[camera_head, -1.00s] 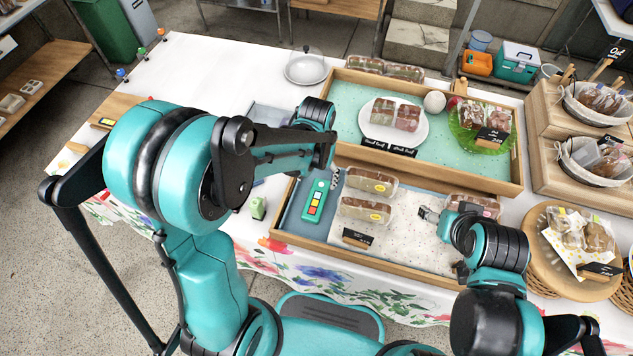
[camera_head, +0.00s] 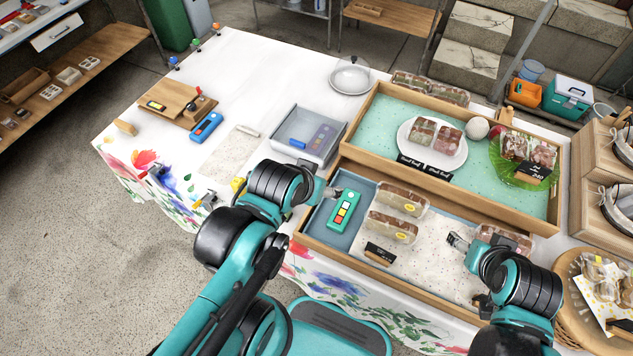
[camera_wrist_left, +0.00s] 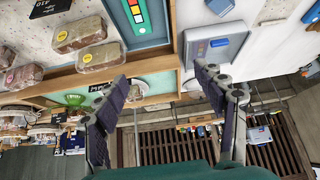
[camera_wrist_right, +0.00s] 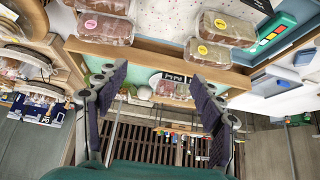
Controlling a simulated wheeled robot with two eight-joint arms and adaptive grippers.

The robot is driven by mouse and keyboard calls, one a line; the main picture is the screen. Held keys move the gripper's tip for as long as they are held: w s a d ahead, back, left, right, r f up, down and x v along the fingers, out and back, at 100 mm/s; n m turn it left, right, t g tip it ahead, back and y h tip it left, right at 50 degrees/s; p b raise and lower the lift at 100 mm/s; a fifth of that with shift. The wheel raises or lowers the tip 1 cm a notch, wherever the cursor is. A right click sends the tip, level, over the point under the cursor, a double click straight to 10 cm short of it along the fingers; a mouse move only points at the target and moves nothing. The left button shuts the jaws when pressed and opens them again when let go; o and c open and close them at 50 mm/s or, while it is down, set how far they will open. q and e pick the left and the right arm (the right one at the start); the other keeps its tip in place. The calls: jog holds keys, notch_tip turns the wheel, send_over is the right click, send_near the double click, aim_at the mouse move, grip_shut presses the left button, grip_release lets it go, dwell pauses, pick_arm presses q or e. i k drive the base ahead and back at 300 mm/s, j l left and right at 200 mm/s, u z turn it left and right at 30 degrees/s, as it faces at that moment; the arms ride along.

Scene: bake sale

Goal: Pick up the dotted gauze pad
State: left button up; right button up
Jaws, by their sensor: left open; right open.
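I cannot make out for certain a gauze pad with dots. A flat speckled pale sheet (camera_head: 228,153) lies on the white table left of the grey bin. A larger speckled white sheet (camera_head: 425,250) lines the near wooden tray under packaged loaves. My left gripper (camera_head: 332,191) is over the left end of that tray, beside the teal device with coloured buttons (camera_head: 343,209). In the left wrist view its fingers (camera_wrist_left: 160,80) are spread and empty. My right gripper (camera_head: 456,241) is above the speckled sheet, near a packaged loaf (camera_head: 502,238). In the right wrist view its fingers (camera_wrist_right: 154,72) are spread and empty.
A wooden board (camera_head: 172,106) and a blue device (camera_head: 206,127) lie farther left. The far tray (camera_head: 388,98) holds a plate of loaves (camera_head: 458,157).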

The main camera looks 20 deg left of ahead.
aim_at(224, 164)
jog(key=u, duration=1.65)
jog(key=z, duration=1.15)
jog(key=i+j+z, duration=0.15)
jog(key=j, duration=0.2)
jog(key=i+j+z, duration=0.15)
jog(key=j, duration=0.2)
jog(key=i+j+z, duration=0.1)
jog(key=j, duration=0.3)
